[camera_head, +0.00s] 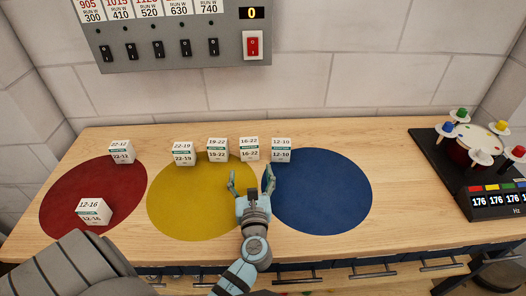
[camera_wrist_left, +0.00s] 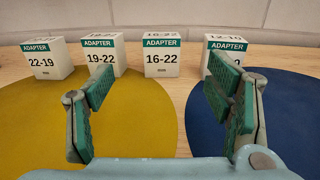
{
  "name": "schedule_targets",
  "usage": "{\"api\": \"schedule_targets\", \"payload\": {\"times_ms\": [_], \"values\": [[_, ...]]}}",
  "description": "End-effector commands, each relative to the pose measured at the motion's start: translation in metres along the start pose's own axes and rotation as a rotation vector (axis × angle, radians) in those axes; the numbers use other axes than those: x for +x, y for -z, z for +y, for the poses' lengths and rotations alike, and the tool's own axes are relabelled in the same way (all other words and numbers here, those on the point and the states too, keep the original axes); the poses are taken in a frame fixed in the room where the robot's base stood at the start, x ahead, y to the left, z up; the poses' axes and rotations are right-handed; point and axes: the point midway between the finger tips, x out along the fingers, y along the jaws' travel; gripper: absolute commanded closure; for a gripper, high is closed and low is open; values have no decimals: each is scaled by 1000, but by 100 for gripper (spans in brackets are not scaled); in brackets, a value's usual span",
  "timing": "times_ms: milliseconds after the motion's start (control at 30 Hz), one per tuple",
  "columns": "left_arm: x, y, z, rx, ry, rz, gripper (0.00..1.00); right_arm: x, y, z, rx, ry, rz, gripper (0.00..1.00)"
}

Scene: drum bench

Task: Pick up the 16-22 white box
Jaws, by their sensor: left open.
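The 16-22 white box (camera_head: 250,149) stands upright at the back of the bench, in the row of boxes between the yellow and blue circles. In the left wrist view the 16-22 box (camera_wrist_left: 162,56) shows its green ADAPTER band and stands beyond and between the fingers. My left gripper (camera_head: 252,180) is open and empty, in front of the box and apart from it. Its fingers also show in the left wrist view (camera_wrist_left: 163,115). My right gripper is not in view.
The 19-22 box (camera_head: 217,150) stands close on the left and the 12-10 box (camera_head: 281,150) close on the right. Farther left are the 22-19 (camera_head: 183,154), 22-12 (camera_head: 121,152) and 12-16 (camera_head: 94,212) boxes. A drum device (camera_head: 475,150) stands at right.

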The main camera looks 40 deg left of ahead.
Motion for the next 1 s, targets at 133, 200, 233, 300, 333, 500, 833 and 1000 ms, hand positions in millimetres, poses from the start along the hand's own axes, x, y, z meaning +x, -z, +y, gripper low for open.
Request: {"api": "schedule_targets", "payload": {"times_ms": [133,200,233,300,333,500,833,1000], "values": [[0,17,-2,7,4,-2,27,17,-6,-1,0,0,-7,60],[6,18,-4,10,7,-3,27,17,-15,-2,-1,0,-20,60],[10,17,-5,10,9,-4,27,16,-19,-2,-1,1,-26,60],[26,14,-6,11,10,-6,27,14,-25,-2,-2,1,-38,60],[34,14,-6,10,11,-6,27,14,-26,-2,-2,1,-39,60],[78,15,-7,9,10,-4,27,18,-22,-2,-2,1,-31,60],[131,4,-9,7,8,-3,27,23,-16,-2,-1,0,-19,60],[146,4,-8,7,7,-1,27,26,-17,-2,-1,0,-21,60]]}}
